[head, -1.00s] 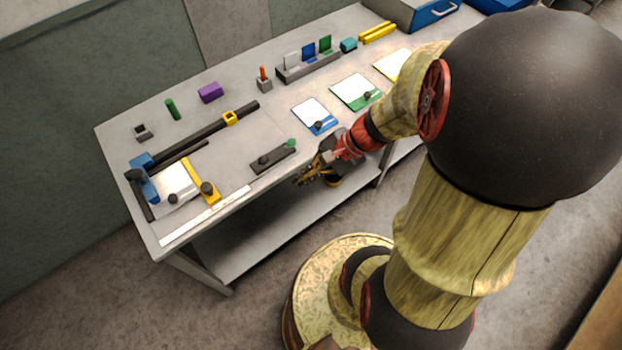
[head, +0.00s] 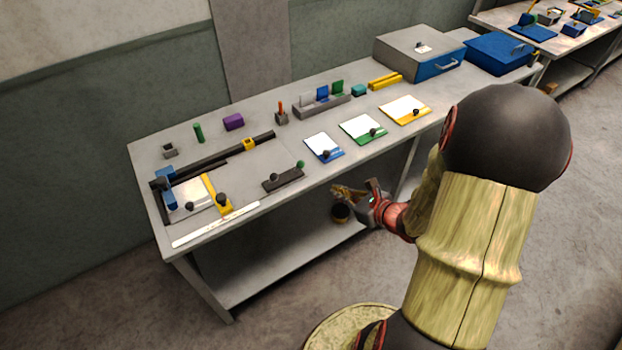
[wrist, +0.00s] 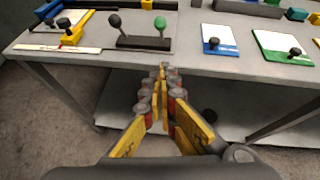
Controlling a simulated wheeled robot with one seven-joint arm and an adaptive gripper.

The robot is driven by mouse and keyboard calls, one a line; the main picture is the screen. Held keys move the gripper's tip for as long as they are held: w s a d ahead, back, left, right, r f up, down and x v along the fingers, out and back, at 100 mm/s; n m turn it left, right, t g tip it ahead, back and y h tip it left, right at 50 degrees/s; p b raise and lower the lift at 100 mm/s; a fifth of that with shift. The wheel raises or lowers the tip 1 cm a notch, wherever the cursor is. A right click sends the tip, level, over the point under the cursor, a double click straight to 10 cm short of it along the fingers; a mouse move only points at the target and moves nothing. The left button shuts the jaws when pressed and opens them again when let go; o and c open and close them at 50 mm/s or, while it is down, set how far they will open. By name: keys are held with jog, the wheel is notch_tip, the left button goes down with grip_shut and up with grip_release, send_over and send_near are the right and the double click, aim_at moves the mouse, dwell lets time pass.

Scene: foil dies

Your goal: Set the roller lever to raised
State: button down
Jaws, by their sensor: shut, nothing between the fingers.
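A dark bar-shaped base (head: 284,182) lies near the table's front edge in the head view, with a black knob (head: 274,177) at its left and a green ball knob (head: 300,165) at its right. I take this to be the roller lever unit; no label shows. In the wrist view the base (wrist: 143,43) is straight ahead; its black knob (wrist: 114,20) and green knob (wrist: 160,22) both stand up on stems. My gripper (wrist: 162,70) is shut and empty, in front of the table edge, apart from the lever. It also shows in the head view (head: 336,190).
A blue-edged card plate (head: 323,146), a green one (head: 362,129) and a yellow one (head: 405,109) lie right of the lever. A rail frame with a yellow clamp bar (head: 216,195) and a white ruler strip (head: 215,225) lies left. A lower shelf (head: 285,263) is under the table.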

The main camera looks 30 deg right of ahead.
aim_at(298, 166)
jog(key=w+r+b+x, duration=0.1)
jog(key=r+b+x, duration=0.1)
jog(key=x, duration=1)
jog(key=shift+w+a+b, duration=0.25)
jog(key=shift+w+b, duration=0.3)
jog(key=shift+b, duration=0.05)
jog(key=shift+r+p, duration=0.35)
jog(key=shift+w+r+g+p, duration=0.15)
jog(key=shift+g+p, duration=0.15)
jog(key=shift+p, duration=0.2)
